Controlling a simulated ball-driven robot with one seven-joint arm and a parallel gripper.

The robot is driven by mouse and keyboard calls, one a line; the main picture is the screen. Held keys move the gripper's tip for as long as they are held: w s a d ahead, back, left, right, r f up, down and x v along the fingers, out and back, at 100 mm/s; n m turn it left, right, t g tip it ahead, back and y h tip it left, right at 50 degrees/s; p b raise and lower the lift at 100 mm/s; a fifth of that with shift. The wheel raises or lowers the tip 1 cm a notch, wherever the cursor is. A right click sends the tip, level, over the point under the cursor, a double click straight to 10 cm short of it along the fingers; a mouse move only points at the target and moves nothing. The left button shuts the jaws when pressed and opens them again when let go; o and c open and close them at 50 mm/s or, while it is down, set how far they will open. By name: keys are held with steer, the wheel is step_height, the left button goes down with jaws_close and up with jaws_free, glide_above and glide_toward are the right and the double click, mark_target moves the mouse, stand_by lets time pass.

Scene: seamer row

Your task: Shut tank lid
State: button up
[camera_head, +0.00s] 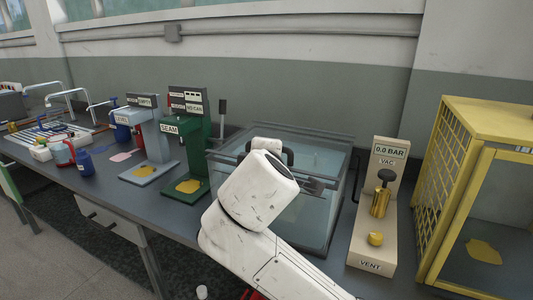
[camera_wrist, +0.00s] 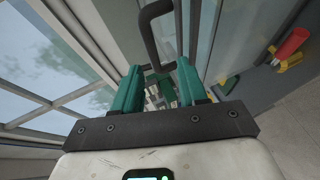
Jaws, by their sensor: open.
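The glass tank (camera_head: 319,228) stands on the bench in the middle of the head view, right of the green seamer. Its clear lid (camera_head: 318,148) spans the top, but my white arm covers much of it and I cannot tell how far it is raised. A dark lid handle (camera_head: 289,153) shows just behind my wrist. In the wrist view the dark handle loop (camera_wrist: 149,30) is ahead of my gripper (camera_wrist: 160,68), with its lower end between the teal fingertips. The fingers are open and apart. In the head view my wrist hides them.
The beige vacuum vent unit (camera_head: 372,228) and yellow cage (camera_head: 445,200) stand close on the right. The green seamer (camera_head: 190,140) and grey machine (camera_head: 150,140) stand left. A sink area with bottles (camera_head: 85,162) lies farther left. The wall is close behind.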

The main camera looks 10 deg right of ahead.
steer(key=v, duration=0.5)
steer(key=shift+s+r, duration=0.1)
steer(key=shift+s, duration=0.25)
steer(key=s+d+f+m+g+y+p, duration=0.1)
steer(key=s+d+f+m+g+p, duration=0.2)
steer(key=f, duration=0.4)
steer(key=s+d+f+m+g, duration=0.2)
steer(key=s+f, duration=0.3)
steer(key=f, duration=0.3)
steer(key=s+d+f+m+g+y+p, duration=0.1)
steer(key=s+d+f+m+g+p, duration=0.2)
steer(key=f, duration=0.4)
steer(key=s+d+f+m+g+p, duration=0.1)
steer(key=s+d+f+m, duration=0.1)
steer(key=s, duration=0.7)
steer(key=s+d+f+m+g+p, duration=0.1)
steer(key=s+d+f+m+g, duration=0.1)
steer(key=s+d+f, duration=0.3)
steer(key=s+d+f+m+g, duration=0.2)
steer(key=s+f, duration=0.3)
steer(key=s, duration=0.8)
steer(key=shift+s+d+f+m+y+p, duration=0.2)
steer(key=shift+d+m+y+p, duration=0.15)
steer(key=shift+d, duration=0.4)
